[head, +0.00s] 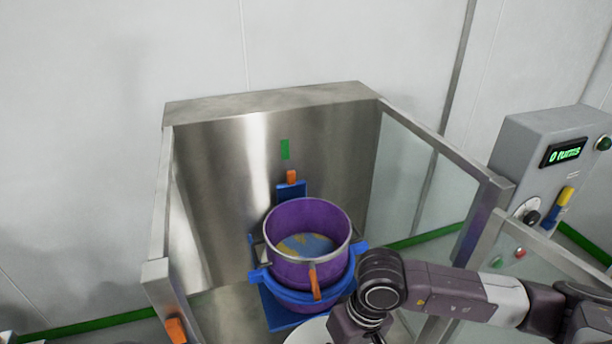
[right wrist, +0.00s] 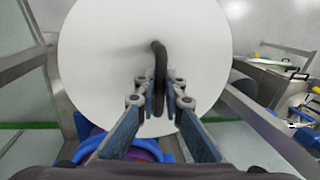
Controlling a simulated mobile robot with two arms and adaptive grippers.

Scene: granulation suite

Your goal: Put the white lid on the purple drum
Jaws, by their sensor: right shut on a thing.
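The purple drum (head: 290,272) stands open-topped in a blue cradle (head: 345,284) inside a steel enclosure. Blue and yellow material shows inside it. The white lid (right wrist: 100,65) fills much of the right wrist view, with its black handle (right wrist: 160,60) facing the camera. My right gripper (right wrist: 161,97) is shut on the handle. In the head view only an edge of the lid (head: 308,333) shows below and in front of the drum, apart from its open rim; my right wrist hides part of it. My left gripper is not in view.
Steel posts and clear panels (head: 402,185) flank the drum. An orange latch (head: 314,281) sits on the drum's front and another orange piece (head: 291,176) behind it. A grey control box (head: 535,150) reading "0 turns" stands at right. The space above the drum is clear.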

